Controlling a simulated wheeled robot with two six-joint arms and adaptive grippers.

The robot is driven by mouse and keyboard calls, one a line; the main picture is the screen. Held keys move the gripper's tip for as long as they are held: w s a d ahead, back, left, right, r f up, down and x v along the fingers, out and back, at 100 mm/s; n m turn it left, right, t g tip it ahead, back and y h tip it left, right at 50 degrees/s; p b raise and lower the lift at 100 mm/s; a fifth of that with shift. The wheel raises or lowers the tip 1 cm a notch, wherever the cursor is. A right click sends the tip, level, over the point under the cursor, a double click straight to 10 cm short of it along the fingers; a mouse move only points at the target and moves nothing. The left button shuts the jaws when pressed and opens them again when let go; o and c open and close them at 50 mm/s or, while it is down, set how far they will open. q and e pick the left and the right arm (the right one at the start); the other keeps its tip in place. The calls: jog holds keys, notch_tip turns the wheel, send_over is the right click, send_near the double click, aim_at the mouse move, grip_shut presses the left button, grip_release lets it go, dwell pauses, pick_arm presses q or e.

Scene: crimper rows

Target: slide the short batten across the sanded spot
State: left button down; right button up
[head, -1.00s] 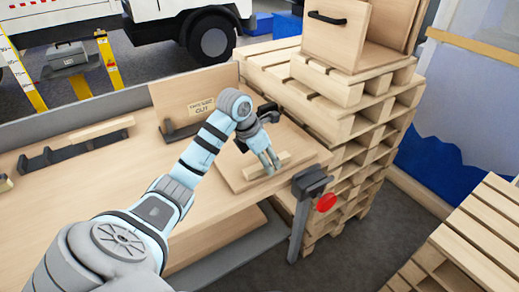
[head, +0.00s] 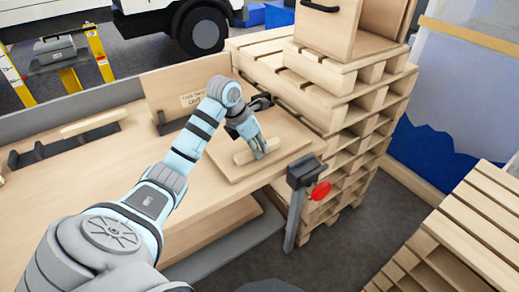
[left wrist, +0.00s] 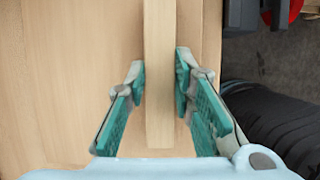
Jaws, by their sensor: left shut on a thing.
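The short batten (head: 242,157) is a pale wooden strip lying over the flat board (head: 222,169) on the bench. My left gripper (head: 260,151) comes down on it from above and is shut on it near its middle. In the left wrist view the batten (left wrist: 159,60) runs upright in the picture between the two green-padded fingers (left wrist: 160,85). I cannot tell whether its underside touches the board. I cannot make out the sanded spot. My right gripper is not in view.
A dark clamp with a red knob (head: 320,191) stands at the bench's front right corner. Stacked pallets (head: 345,130) rise close behind on the right. A sign panel (head: 176,92) stands behind the board. Another batten (head: 92,124) lies on a dark rack at left.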

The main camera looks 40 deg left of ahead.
pick_arm(q)
jog(key=shift+w+a+b, duration=0.2)
jog(key=shift+w+a, duration=0.1)
jog(key=shift+a, duration=0.65)
jog(key=shift+w+a+b, duration=0.15)
jog(key=shift+w+a, duration=0.1)
jog(key=shift+a, duration=0.65)
jog(key=shift+w+a, duration=0.3)
jog(key=shift+a, duration=0.7)
jog(key=shift+w+a, duration=0.3)
jog(key=shift+a, duration=0.65)
jog(key=shift+w+a, duration=0.3)
jog(key=shift+a, duration=0.7)
jog(key=c, duration=1.3)
grip_release()
jog(key=v, duration=1.2)
